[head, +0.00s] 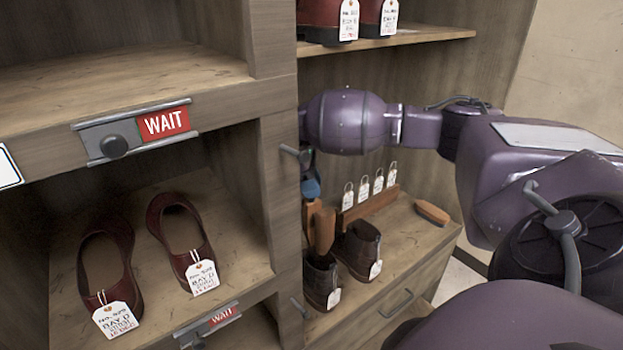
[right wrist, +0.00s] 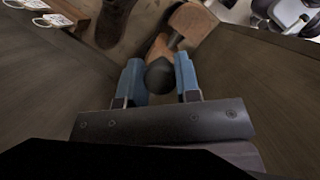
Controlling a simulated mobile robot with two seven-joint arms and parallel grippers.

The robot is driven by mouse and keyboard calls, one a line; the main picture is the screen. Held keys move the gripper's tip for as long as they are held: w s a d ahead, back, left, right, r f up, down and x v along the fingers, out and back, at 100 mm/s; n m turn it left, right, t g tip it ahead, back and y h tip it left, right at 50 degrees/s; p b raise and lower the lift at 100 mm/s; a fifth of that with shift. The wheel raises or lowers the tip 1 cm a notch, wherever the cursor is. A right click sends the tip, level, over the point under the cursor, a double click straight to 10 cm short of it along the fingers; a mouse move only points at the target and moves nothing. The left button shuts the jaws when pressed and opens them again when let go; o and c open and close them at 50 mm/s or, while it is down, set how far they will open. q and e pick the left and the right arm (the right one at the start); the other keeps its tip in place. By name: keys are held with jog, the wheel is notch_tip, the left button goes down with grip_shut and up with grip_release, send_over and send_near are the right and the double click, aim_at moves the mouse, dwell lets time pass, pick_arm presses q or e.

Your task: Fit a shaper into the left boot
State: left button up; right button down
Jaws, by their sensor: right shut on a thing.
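Two dark brown boots with white tags stand side by side on the lower shelf, the left boot (head: 319,281) nearer the divider and the right boot (head: 360,250) beside it. My right gripper (head: 311,187) is above the left boot, partly hidden by the divider. In the right wrist view, its blue fingers (right wrist: 160,82) are shut on the dark knob of a wooden shaper (right wrist: 163,47). In the head view the shaper (head: 323,230) hangs upright over the left boot's opening. Its lower end meets the boot's top edge; I cannot tell how far inside it is. My left gripper is out of view.
A wooden divider (head: 283,200) stands close left of the gripper. A rack (head: 369,204) with several white tags is behind the boots, and a brush (head: 432,212) lies to the right. Red shoes (head: 183,235) sit in the left cubby under a WAIT sign (head: 163,124).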

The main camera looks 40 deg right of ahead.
jog(key=shift+s+f+b, duration=0.2)
jog(key=shift+f, duration=3.9)
jog(key=shift+s+f+b, duration=0.15)
jog(key=shift+s+f, duration=0.05)
jog(key=shift+f, duration=3.85)
jog(key=c, duration=0.8)
grip_release()
jog(key=shift+o, duration=0.2)
jog(key=v, duration=1)
jog(key=shift+a+r+b, duration=0.15)
jog(key=shift+r+b, duration=0.2)
jog(key=shift+b, duration=0.05)
